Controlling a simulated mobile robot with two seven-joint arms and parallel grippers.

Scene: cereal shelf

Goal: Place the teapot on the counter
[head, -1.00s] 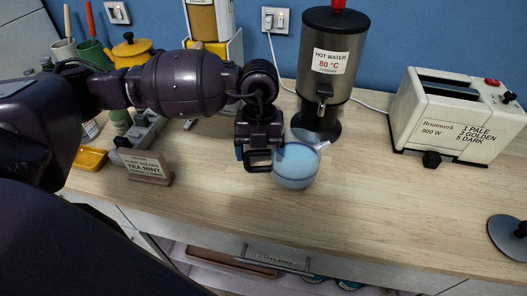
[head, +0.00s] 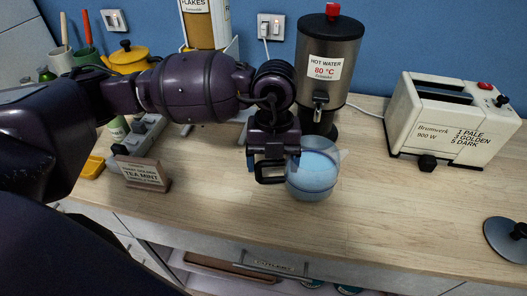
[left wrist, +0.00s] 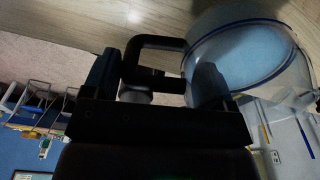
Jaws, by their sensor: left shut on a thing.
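The teapot (head: 314,178) is a clear glass pot with pale blue inside and a black handle (head: 268,176). It is upright in front of the hot water dispenser (head: 327,75), over the wooden counter (head: 400,215). I cannot tell whether its base touches the counter. My left gripper (head: 272,158) is shut on the handle, at the pot's left. The left wrist view shows the teapot (left wrist: 240,55) beside the gripper (left wrist: 152,85), with the handle between the fingers. My right gripper is in neither view.
A cream toaster (head: 450,125) stands at the right, with a grey round base (head: 510,238) nearer the front edge. A tea mint sign (head: 143,173) and yellow pot (head: 126,57) are at the left. The counter right of the teapot is clear.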

